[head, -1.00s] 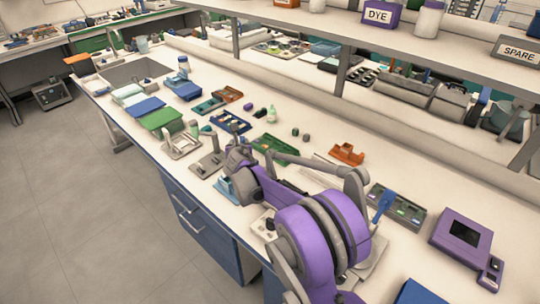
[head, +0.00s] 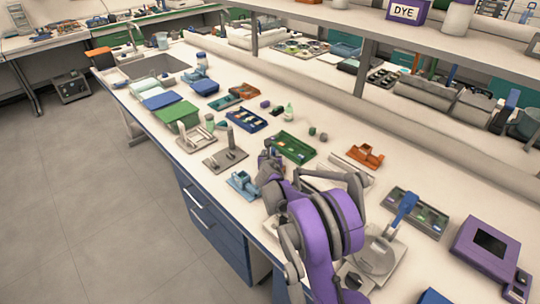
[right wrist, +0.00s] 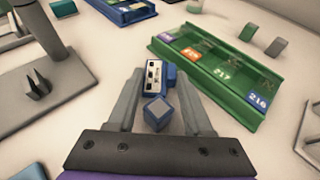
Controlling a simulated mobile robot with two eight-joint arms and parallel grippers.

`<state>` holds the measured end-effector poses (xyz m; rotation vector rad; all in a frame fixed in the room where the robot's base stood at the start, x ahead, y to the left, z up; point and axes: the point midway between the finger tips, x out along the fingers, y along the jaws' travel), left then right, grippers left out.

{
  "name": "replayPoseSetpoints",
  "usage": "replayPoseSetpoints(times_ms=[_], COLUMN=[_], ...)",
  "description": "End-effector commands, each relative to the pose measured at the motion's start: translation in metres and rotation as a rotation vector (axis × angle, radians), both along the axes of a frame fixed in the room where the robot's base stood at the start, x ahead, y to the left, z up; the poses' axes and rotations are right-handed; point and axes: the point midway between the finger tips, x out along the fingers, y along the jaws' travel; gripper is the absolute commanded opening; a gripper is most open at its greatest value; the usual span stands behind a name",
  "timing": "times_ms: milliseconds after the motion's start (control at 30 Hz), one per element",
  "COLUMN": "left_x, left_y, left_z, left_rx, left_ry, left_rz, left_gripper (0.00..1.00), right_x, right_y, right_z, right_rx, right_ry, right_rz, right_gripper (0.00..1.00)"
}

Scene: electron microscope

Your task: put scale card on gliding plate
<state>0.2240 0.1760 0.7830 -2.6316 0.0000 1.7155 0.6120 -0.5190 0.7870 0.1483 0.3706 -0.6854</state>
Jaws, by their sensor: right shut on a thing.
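My right gripper (head: 268,163) is over the bench, just right of a small blue holder. In the right wrist view its fingers (right wrist: 157,82) are shut on the scale card (right wrist: 153,76), a small white strip with black marks on a blue body with a blue block at its near end. The card is hidden by the gripper in the head view. I cannot tell for sure which thing is the gliding plate; a grey flat base with an upright post (head: 225,157) stands left of the gripper and also shows in the right wrist view (right wrist: 45,98). My left gripper is not in view.
A green tray with numbered labels (head: 292,148) lies beyond the gripper. The small blue holder (head: 243,184) stands near the bench's front edge. An orange holder (head: 365,155), a grey tray (head: 416,213) and a purple device (head: 490,245) are to the right. A shelf runs above the back.

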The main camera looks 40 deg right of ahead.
Motion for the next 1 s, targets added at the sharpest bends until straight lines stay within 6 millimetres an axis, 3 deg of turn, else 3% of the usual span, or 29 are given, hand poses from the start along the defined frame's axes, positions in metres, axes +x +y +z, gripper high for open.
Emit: replayPoseSetpoints(times_ms=[367,400,533,900,1000], left_x=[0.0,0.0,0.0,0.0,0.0], left_y=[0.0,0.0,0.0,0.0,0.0], left_z=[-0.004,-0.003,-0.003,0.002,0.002], left_rx=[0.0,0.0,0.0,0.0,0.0], left_ry=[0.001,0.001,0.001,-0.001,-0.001], left_rz=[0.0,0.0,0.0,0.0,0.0], left_gripper=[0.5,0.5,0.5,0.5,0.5], right_x=[0.0,0.0,0.0,0.0,-0.01], right_y=[0.0,0.0,0.0,0.0,0.009], right_z=[-0.006,-0.005,-0.004,0.001,0.005], right_rx=[-0.001,-0.001,-0.001,-0.001,-0.001], right_ry=[0.001,0.001,0.001,0.0,0.001], right_rz=[0.0,0.0,0.0,0.0,0.001], right_gripper=[0.0,0.58,0.81,0.81,0.81])
